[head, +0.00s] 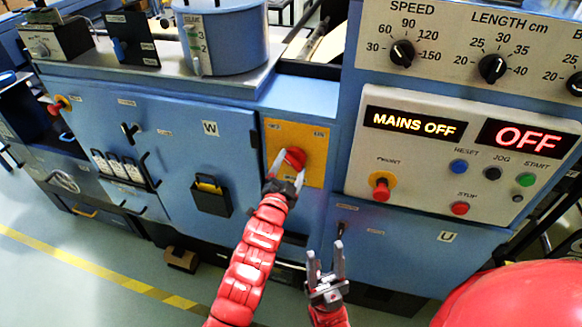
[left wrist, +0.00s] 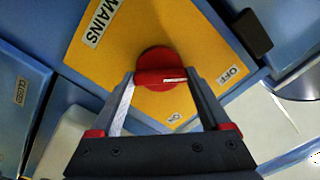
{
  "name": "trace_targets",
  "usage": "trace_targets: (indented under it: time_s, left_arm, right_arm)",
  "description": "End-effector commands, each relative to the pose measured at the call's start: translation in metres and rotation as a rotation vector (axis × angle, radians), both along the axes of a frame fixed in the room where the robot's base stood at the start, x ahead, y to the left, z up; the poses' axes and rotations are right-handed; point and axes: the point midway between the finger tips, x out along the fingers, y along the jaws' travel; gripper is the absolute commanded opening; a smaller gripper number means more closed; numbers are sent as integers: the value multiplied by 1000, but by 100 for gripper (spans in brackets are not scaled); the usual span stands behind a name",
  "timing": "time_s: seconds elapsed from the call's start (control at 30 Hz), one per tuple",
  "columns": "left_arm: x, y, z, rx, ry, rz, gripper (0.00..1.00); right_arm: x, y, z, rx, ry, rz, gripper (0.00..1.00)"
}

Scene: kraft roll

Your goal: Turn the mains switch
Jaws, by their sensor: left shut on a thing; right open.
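The red mains switch (head: 293,157) is a rotary knob on a yellow plate (head: 313,172) on the blue machine front. It also shows in the left wrist view (left wrist: 158,60), with a white mark on its handle toward the OFF label (left wrist: 231,75); the ON label (left wrist: 175,118) is below. My left gripper (head: 286,163) is shut on the switch handle, one finger on each side. The display (head: 413,123) reads MAINS OFF. My right gripper (head: 326,252) is open and empty, lower and in front of the machine.
The control panel (head: 365,150) on the right carries an OFF display (head: 525,138), a red front button (head: 381,188) and several coloured buttons. A dark box (head: 211,196) sticks out of the machine front left of the switch.

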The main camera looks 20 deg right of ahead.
Motion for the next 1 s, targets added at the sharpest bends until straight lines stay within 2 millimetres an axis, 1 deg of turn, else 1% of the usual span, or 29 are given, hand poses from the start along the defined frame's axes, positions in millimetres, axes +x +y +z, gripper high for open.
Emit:
trace_targets:
  time_s: [0.03,0.13,0.17,0.23,0.27,0.5,0.63,0.77,1.0]
  left_arm:
    - [0,0,-3,0,7,0,24]
    - [0,0,-3,0,7,0,24]
    - [0,0,-3,0,7,0,85]
    - [0,0,-3,0,6,-1,98]
    - [0,0,-2,0,6,-1,100]
    - [-1,0,-1,0,2,-1,100]
    - [-6,4,-2,0,1,-1,100]
    - [-20,13,-2,-2,-2,-1,100]
    - [-58,40,-5,1,2,-1,100]
  right_arm:
    - [0,0,0,0,0,0,50]
    - [0,0,0,0,0,0,50]
    - [0,0,0,0,0,0,50]
    - [0,0,0,0,0,0,50]
    - [0,0,0,0,0,0,50]
    - [0,0,0,0,0,0,50]
    - [0,0,-3,0,0,0,50]
    - [0,0,-9,0,0,0,50]
    - [0,0,-22,0,0,0,50]
